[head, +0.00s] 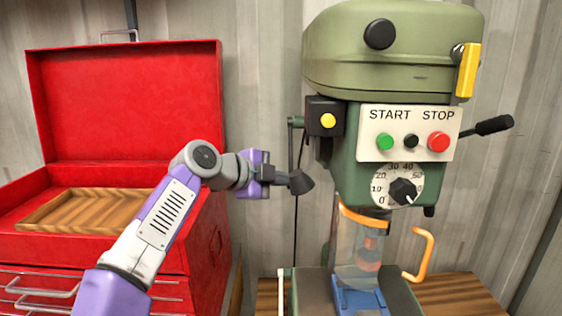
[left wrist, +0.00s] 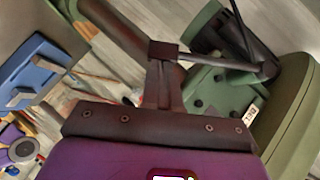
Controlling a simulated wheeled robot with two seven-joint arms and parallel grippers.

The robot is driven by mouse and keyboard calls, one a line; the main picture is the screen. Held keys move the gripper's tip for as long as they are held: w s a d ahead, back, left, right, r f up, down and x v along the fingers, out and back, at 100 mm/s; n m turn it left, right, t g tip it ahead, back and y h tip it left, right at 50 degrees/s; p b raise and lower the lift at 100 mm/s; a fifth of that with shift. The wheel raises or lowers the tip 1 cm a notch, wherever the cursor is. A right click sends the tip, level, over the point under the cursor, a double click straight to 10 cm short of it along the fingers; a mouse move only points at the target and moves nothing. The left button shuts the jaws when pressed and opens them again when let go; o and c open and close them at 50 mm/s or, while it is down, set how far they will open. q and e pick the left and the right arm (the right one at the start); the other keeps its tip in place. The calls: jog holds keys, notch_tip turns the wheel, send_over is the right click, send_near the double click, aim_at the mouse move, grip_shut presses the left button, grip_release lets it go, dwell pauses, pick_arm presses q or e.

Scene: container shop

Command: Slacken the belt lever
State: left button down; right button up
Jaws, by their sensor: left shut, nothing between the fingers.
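The green drill press (head: 395,65) stands at the right. A yellow lever (head: 467,70) sits upright on the right of its top housing; I cannot tell for certain that this is the belt lever. My left gripper (head: 282,178) is shut and empty at the machine's left side, beside a dark cone-shaped part (head: 301,182) below a green arm. In the left wrist view the shut fingers (left wrist: 163,58) are close to a dark rod (left wrist: 222,63); contact is unclear. A small white label (left wrist: 251,115) is on the green housing, its text hard to read. My right gripper is not in view.
The front panel (head: 410,130) has START and STOP buttons and a dial. A black-knobbed handle (head: 493,125) sticks out right. A clear guard (head: 355,250) and orange handle (head: 420,255) are below. An open red toolbox (head: 125,105) stands left.

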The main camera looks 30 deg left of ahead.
pick_arm(q)
jog(key=d+r+p+v, duration=0.1)
jog(key=d+v, duration=0.1)
jog(key=v, duration=1)
jog(key=shift+s+r, duration=0.35)
jog(key=shift+s, duration=0.1)
jog(key=shift+r, duration=0.1)
